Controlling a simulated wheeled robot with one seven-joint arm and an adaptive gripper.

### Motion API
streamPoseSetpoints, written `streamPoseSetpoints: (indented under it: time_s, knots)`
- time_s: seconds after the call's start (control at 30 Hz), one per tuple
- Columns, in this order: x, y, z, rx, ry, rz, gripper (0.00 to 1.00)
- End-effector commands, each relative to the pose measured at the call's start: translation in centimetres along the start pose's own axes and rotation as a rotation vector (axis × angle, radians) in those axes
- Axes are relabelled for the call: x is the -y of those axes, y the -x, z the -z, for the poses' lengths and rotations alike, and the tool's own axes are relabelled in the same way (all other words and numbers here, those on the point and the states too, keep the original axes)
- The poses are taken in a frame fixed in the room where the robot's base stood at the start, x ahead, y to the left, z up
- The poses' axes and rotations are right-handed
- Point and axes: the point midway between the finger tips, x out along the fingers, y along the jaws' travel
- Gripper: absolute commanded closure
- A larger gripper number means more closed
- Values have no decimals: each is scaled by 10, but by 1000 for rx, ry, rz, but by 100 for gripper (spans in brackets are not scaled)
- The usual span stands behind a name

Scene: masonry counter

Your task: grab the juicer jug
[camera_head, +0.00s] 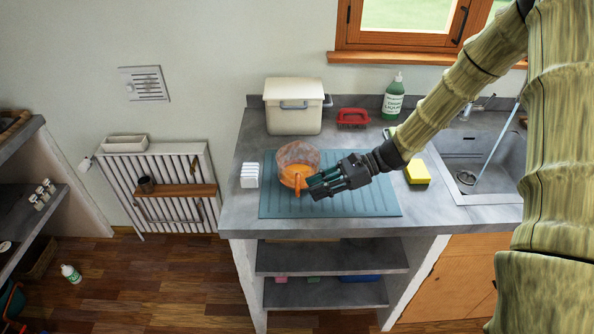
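The juicer jug (298,156) stands on the teal ribbed mat (275,207) on the counter. It has a translucent, brownish-pink body and an orange lower part with an orange handle on the near side. My gripper (314,187) comes in from the right with its dark fingers pointing left, right at the jug's handle. The fingertips overlap the handle's edge in this view. I cannot tell whether they touch it or whether the fingers are closed around it.
A yellow sponge (417,172) and the sink (480,150) are to the right. The mat's front is clear.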

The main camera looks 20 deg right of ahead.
Motion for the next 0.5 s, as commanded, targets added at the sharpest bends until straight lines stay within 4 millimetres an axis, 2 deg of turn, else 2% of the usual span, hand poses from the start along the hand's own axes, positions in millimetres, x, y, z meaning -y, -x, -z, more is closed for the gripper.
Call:
streamPoseSetpoints:
  time_s: [0.33,0.5]
  knots:
    - [0,-20,-2,-2,-1,-2,77]
    - [2,-40,-4,-2,-2,-4,77]
